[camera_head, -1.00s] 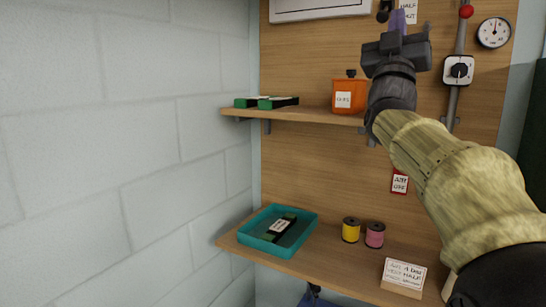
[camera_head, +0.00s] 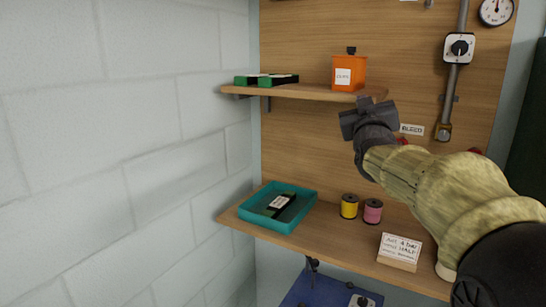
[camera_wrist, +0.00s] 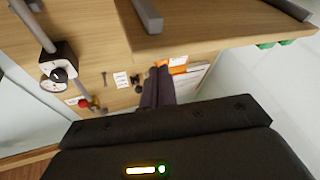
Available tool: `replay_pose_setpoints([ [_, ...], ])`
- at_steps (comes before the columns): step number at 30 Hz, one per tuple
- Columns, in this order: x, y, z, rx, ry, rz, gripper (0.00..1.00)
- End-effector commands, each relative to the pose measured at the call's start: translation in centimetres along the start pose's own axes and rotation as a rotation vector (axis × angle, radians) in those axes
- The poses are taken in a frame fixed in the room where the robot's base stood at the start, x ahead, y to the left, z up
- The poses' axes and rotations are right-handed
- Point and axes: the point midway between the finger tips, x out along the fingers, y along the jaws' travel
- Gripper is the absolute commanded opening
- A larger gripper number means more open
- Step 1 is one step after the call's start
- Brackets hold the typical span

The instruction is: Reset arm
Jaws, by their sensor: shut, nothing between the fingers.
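My gripper (camera_head: 366,103) is at the end of my raised arm, in front of the wooden panel and just below the right end of the upper shelf in the head view. In the wrist view its dark fingers (camera_wrist: 158,88) are shut together with nothing between them. The fingertips point toward the panel and are mostly hidden behind the gripper body in the head view. It touches nothing that I can see.
The upper shelf (camera_head: 310,92) holds an orange container (camera_head: 349,75) and green-black boxes (camera_head: 266,80). On the lower shelf are a teal tray (camera_head: 262,222), a yellow spool (camera_head: 349,207), a pink spool (camera_head: 373,211) and a card (camera_head: 400,248). A brick wall (camera_head: 120,150) stands left.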

Motion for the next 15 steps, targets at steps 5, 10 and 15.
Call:
replay_pose_setpoints([
  [5,-3.8,-4.6,9.5,0.056,-0.29,-0.143,0.0],
  [10,-9.6,-8.1,17.5,0.103,-0.569,-0.248,0.0],
  [15,-17.2,-10.6,24.3,0.14,-0.855,-0.326,0.0],
])
